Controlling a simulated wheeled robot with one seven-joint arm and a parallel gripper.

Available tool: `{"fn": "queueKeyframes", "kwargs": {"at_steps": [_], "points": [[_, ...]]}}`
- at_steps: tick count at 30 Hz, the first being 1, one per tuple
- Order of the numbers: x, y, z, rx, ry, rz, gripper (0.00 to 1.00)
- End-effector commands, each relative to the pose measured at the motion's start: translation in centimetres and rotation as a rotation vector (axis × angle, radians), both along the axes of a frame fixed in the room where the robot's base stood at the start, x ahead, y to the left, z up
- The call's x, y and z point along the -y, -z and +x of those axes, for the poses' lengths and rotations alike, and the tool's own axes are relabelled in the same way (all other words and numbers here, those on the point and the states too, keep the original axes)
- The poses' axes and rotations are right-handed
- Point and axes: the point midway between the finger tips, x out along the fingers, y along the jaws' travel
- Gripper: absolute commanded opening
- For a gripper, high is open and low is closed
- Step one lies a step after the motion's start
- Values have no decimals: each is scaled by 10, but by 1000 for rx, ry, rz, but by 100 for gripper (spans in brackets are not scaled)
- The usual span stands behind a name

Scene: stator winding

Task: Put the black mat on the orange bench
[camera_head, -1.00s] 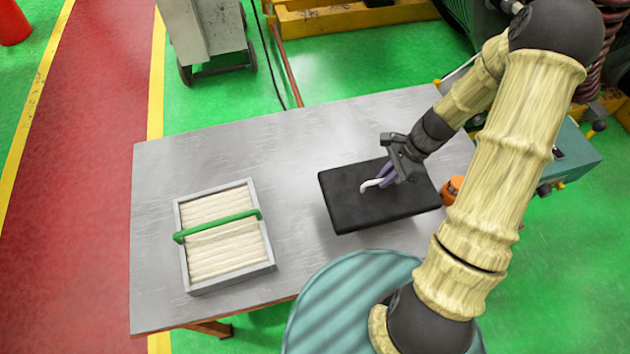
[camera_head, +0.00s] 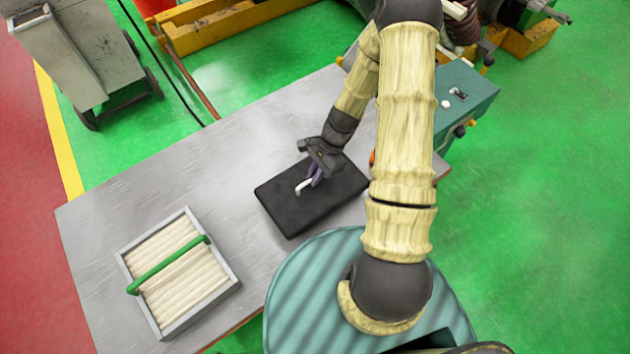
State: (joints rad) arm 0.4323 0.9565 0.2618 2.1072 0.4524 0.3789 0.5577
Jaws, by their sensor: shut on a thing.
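The black mat (camera_head: 290,213), a flat dark rectangular slab, is over the grey metal table, right of the crate. It appears to lie on the tabletop; any small gap under it cannot be made out. A small white curved handle (camera_head: 302,189) shows on its top. My gripper (camera_head: 314,178) is above the middle of the mat, pointing down, with purplish fingers shut at the handle. The exact contact is partly hidden by the fingers. I cannot make out a clear orange bench in this view.
A grey crate (camera_head: 232,281) with pale rolls and a green handle stands on the table's (camera_head: 110,225) left part. A small orange object (camera_head: 372,158) is mostly hidden behind my arm. A teal box (camera_head: 470,95) stands beyond. Green floor at right is open.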

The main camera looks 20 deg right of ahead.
Motion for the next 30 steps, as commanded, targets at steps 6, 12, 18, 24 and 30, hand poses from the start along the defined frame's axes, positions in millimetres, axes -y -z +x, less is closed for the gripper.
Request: {"fn": "queueKeyframes", "kwargs": {"at_steps": [6, 12, 18, 24, 30], "points": [[1, 6, -1, -3, 2, 2, 0], [1, 28, -1, -4, 4, 3, 0], [1, 41, -1, -1, 1, 2, 0], [1, 41, 0, -1, 1, 1, 0], [1, 44, -1, -1, 2, 0, 26]]}}
